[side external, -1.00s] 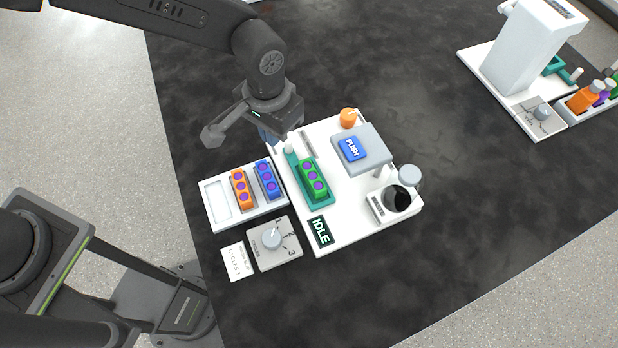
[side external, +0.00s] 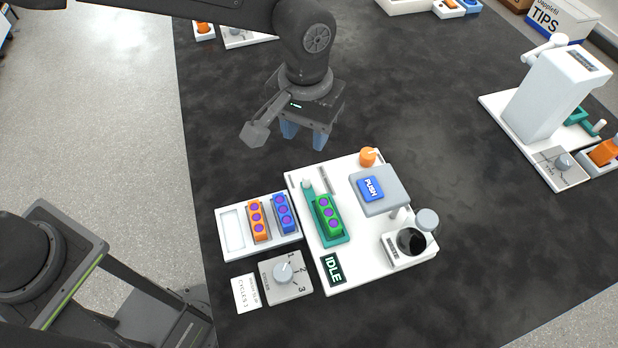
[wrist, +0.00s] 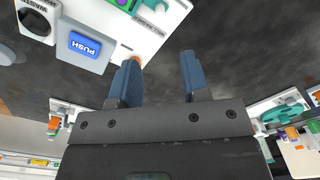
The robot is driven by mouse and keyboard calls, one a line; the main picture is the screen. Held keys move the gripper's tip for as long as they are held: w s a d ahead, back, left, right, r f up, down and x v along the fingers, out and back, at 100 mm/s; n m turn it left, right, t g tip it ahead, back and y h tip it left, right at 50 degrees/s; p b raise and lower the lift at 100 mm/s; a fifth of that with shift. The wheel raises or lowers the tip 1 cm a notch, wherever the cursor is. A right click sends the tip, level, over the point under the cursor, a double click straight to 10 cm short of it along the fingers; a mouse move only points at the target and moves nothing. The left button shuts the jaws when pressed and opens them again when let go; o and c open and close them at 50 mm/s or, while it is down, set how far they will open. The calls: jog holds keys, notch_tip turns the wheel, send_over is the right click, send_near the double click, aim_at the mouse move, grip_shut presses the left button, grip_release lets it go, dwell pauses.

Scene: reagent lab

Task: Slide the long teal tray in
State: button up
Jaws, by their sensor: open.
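The long teal tray (side external: 337,240) lies on the white device board, carrying a green block (side external: 327,214) with purple-topped wells. A pale upright knob (side external: 306,184) stands at the tray's far, narrow end. In the wrist view only a bit of the teal tray (wrist: 150,4) shows at the top edge. My gripper (side external: 305,138) is open and empty, raised beyond the far edge of the board and apart from the tray. Its two blue fingers also show spread in the wrist view (wrist: 160,65).
A grey housing with a blue PUSH button (side external: 371,188) and an orange knob (side external: 368,156) stand right of the tray. A white rack (side external: 232,230) with orange and blue blocks is left. A CYCLES dial (side external: 284,273) and IDLE display (side external: 333,268) are nearer.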

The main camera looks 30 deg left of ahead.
aim_at(306, 175)
notch_tip(306, 175, down, 13)
jog(key=shift+r, duration=0.1)
dwell(0.4)
grip_shut()
dwell(0.4)
